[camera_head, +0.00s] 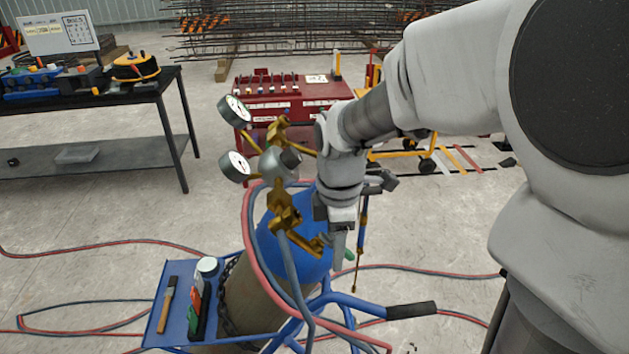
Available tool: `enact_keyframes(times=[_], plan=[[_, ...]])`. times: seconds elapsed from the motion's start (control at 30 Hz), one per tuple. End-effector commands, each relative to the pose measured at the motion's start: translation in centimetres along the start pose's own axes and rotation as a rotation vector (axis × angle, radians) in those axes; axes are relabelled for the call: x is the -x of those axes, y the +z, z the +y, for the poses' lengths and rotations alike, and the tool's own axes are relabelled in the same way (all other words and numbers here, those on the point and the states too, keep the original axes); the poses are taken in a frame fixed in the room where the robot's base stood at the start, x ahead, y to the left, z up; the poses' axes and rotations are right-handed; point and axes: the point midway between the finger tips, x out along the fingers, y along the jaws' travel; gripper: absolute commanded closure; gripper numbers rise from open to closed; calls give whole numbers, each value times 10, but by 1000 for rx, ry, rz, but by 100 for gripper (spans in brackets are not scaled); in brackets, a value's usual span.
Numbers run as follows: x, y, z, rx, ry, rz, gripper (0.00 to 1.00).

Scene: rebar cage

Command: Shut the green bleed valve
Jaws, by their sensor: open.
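A small green piece (349,254), which looks like part of the green bleed valve, shows at the right edge of the blue-topped cylinder (290,258). Most of it is hidden, so I cannot tell how its handle is turned. My gripper (339,243) is open and points down beside the cylinder's blue shoulder. Its fingertips are just above and left of the green piece; I cannot tell whether they touch it. The brass regulator (284,205) with two round white gauges (234,166) stands left of my gripper.
Red and grey hoses (252,232) loop down around the cylinder. A blue cart (172,312) with a brush and small tools carries it, with a black handle (411,310) at right. A dark workbench (150,88) stands at left and a red tool cabinet (300,97) behind.

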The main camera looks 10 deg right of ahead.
Motion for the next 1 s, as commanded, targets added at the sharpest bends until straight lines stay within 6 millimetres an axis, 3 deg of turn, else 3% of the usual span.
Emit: enact_keyframes(times=[0.1,0.3,0.4,1.0], plan=[[0,0,0,0,0,0,51],[0,0,0,0,0,0,87],[0,0,0,0,0,0,100],[1,0,0,0,1,0,100]])
